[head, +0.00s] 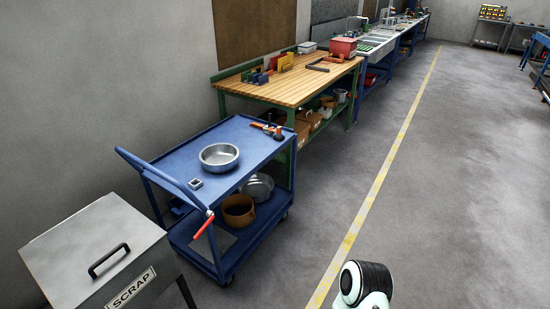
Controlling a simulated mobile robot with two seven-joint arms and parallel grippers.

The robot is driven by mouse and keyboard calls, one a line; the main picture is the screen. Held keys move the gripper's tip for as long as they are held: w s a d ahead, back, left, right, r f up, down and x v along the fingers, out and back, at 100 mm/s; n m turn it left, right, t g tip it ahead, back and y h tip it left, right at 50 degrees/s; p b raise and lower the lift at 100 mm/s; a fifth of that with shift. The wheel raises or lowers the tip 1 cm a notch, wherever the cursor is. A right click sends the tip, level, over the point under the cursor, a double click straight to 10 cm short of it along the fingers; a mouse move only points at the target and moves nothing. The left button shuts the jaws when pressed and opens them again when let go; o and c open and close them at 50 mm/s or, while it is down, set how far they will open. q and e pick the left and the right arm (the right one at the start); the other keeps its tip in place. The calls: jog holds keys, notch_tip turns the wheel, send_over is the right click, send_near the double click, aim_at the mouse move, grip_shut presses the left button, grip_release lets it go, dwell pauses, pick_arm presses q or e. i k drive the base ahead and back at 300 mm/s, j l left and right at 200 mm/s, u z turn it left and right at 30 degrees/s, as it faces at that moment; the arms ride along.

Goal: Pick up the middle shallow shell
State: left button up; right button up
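A shallow round metal shell (219,157), silver and open at the top, sits on the top shelf of the blue cart (258,152). A second shallow silver shell (259,187) is on the cart's lower shelf, partly hidden by the top shelf. A brown-orange round pot (238,211) stands in front of it on that shelf. I cannot tell which shell counts as the middle one. Neither of my grippers is in view.
A small dark square piece (195,183) and an orange-and-black tool (273,131) lie on the cart top. A grey scrap bin (100,255) stands before the cart. A wooden workbench (292,85) stands behind it. The floor right of the yellow line (384,172) is clear.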

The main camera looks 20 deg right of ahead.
aim_at(221, 157)
jog(key=z, duration=0.25)
jog(key=u, duration=0.7)
jog(key=i+l+u, duration=0.1)
jog(key=u, duration=0.35)
jog(key=l+u, duration=0.45)
jog(key=i+l+u, duration=0.1)
jog(key=u, duration=0.35)
jog(key=l+u, duration=0.35)
jog(key=l, duration=0.2)
jog(key=k+l+u, duration=0.3)
jog(key=l, duration=0.2)
jog(key=l+u, duration=0.1)
jog(key=l, duration=0.25)
jog(key=k+l+u, duration=0.15)
jog(key=l, duration=0.2)
jog(key=k+l+u, duration=0.1)
jog(key=l, duration=0.25)
